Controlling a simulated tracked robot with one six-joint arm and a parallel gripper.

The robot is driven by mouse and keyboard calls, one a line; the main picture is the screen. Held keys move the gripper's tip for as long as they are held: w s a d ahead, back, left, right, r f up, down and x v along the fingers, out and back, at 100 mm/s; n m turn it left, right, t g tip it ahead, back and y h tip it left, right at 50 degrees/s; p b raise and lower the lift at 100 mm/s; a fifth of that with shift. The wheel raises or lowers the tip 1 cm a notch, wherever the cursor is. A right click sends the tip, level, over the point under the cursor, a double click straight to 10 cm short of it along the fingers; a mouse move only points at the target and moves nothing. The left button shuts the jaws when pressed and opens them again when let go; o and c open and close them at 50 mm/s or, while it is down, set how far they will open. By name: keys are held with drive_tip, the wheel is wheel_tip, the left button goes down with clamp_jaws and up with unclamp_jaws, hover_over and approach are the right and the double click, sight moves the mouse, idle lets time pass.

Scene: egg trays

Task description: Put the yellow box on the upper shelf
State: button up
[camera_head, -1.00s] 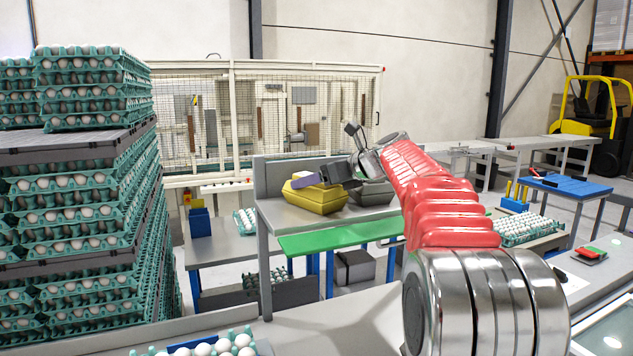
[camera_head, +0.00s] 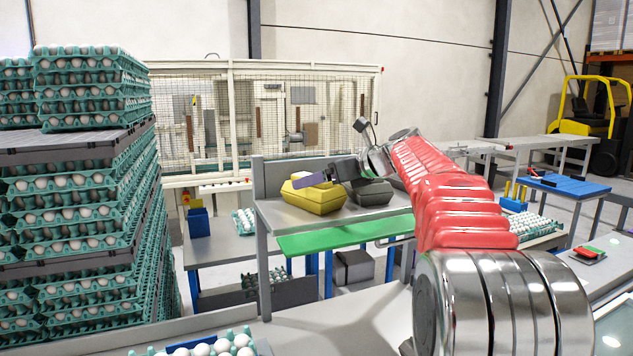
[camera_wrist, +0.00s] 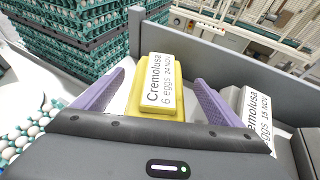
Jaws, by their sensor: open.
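The yellow box (camera_head: 312,198) rests on the grey upper shelf (camera_head: 285,217), left of a dark grey box (camera_head: 369,192). In the wrist view the yellow box (camera_wrist: 176,108), with a white "Cremolusa 6 eggs" label on its lid, lies ahead of and between the two purple fingers. My gripper (camera_head: 312,180) is at the box, in front of its upper part in the head view. In the wrist view my gripper (camera_wrist: 158,95) is open, with a gap showing between the box and the fingers. The near end of the box is hidden behind the gripper body.
The dark box's label (camera_wrist: 258,115) shows right of the right finger. A grey back panel (camera_wrist: 225,60) stands behind the boxes. A green lower shelf (camera_head: 330,239) lies below. Tall egg tray stacks (camera_head: 80,220) stand at left. Bare shelf shows left of the yellow box.

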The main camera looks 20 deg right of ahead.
drive_tip(key=v, duration=0.9)
idle(0.6)
